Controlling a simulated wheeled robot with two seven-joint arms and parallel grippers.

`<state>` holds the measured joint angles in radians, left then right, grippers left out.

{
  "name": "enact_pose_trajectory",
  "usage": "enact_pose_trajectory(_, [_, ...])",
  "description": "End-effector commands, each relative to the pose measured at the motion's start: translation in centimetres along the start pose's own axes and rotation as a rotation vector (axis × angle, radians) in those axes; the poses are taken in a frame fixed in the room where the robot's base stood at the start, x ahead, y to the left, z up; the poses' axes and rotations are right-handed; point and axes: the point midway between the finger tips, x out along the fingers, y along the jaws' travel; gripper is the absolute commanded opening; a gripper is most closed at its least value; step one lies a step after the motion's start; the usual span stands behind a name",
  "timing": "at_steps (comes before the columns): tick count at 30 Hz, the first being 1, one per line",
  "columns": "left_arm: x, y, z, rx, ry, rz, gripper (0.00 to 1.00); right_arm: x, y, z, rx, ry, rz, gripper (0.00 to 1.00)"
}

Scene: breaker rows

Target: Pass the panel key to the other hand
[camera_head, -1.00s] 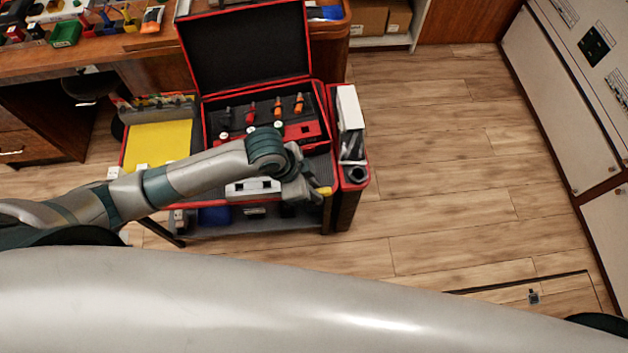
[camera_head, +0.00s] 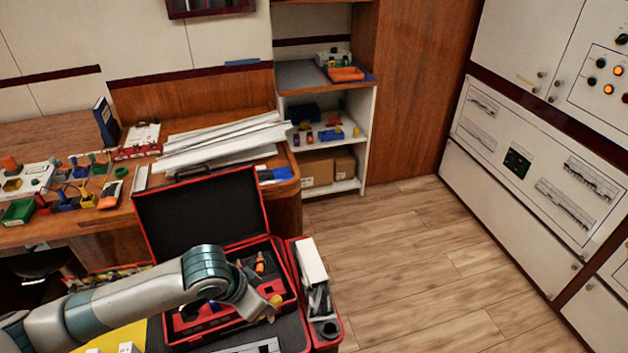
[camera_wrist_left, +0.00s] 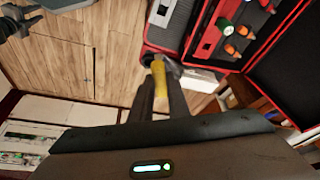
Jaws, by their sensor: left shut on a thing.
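The panel key (camera_wrist_left: 158,78) shows as a yellow piece between the fingertips in the left wrist view. My left gripper (camera_wrist_left: 161,90) is shut on it. In the head view my left gripper (camera_head: 265,309) is above the right front part of the open red case, with the yellow end of the key (camera_head: 276,300) showing at its tip. The rest of the key is hidden by the fingers. A dark grey jointed part at the upper left of the left wrist view looks like my right gripper (camera_wrist_left: 17,20); its jaws are unclear. The head view does not show it.
The open red case (camera_head: 205,205) holds orange-handled tools and stands on a cart. A red-edged side bin (camera_head: 325,330) is beside it. A workbench (camera_head: 75,232) with trays is behind, and shelves (camera_head: 365,150) stand farther back. Floor at right is clear before the white panels (camera_head: 525,160).

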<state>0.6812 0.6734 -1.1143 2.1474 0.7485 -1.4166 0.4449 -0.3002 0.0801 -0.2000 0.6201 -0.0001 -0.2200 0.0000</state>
Motion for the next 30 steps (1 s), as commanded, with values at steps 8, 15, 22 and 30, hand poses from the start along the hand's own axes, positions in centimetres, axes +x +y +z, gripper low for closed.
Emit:
enact_pose_trajectory(8, [-6.6, -4.9, -2.7, -0.267, 0.005, -0.119, 0.0, 0.5, 0.0, 0.0, 0.0, 0.0, 0.0, 0.31])
enact_pose_trajectory(15, [-12.2, -8.0, -3.9, -0.502, 0.005, -0.214, 0.0, 0.9, 0.0, 0.1, 0.0, 0.0, 0.0, 0.31])
enact_pose_trajectory(22, [-16.2, -9.8, -4.2, -0.671, 0.002, -0.281, 0.0, 1.1, 0.0, 0.1, 0.0, 0.0, 0.0, 0.31])
enact_pose_trajectory(30, [-17.7, -10.4, -4.3, -0.737, -0.001, -0.305, 0.0, 1.1, 0.0, 0.1, 0.0, 0.0, 0.0, 0.31])
